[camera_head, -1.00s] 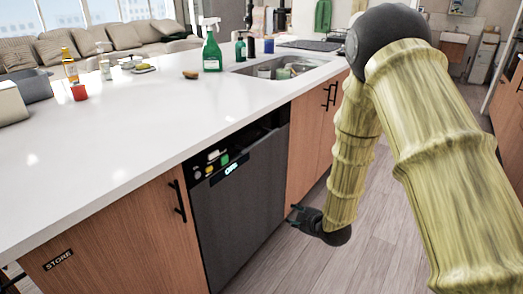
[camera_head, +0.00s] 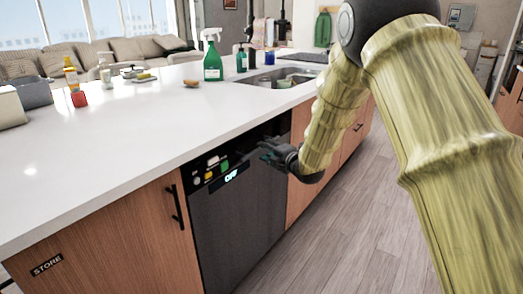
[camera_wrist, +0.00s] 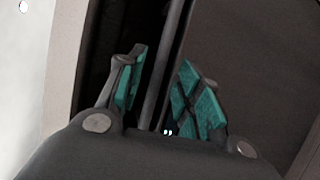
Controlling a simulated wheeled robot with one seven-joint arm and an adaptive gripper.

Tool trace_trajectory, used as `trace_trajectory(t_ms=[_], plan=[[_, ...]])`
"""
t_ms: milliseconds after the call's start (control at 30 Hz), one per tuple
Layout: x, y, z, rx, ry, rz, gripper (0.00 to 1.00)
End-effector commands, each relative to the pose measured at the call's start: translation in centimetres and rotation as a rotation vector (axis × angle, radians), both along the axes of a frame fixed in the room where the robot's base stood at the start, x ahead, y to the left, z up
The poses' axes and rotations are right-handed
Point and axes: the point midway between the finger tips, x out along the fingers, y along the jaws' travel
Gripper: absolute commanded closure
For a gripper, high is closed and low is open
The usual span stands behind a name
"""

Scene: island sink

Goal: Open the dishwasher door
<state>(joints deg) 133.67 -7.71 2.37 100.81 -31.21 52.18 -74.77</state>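The dishwasher (camera_head: 235,225) is under the island counter, and its dark grey front door looks closed and upright. A dark recess runs along its top, beside a lit display (camera_head: 231,177). My gripper (camera_head: 270,152) is at the upper right of the door, close to the top edge. In the wrist view my gripper (camera_wrist: 165,88) is open, with its teal-padded fingers on either side of a thin grey bar or edge (camera_wrist: 161,75) along the dark recess. The door face (camera_wrist: 255,65) fills the right side. Whether the fingers touch the bar is unclear.
The white countertop (camera_head: 130,130) overhangs the dishwasher. Wooden cabinets stand on both sides, the left one (camera_head: 120,235) with a black handle (camera_head: 175,207). A green spray bottle (camera_head: 212,60) and sink (camera_head: 280,78) are on top. The wooden floor (camera_head: 335,240) in front is clear.

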Motion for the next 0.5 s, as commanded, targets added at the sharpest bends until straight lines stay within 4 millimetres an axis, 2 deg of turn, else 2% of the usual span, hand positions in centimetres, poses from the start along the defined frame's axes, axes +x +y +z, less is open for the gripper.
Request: trace_trajectory(t_ms=[200,500], plan=[[2.5,1.5,-0.6,0.001,0.000,0.000,0.65],[3.8,2.3,-0.8,0.002,0.001,-0.001,0.65]])
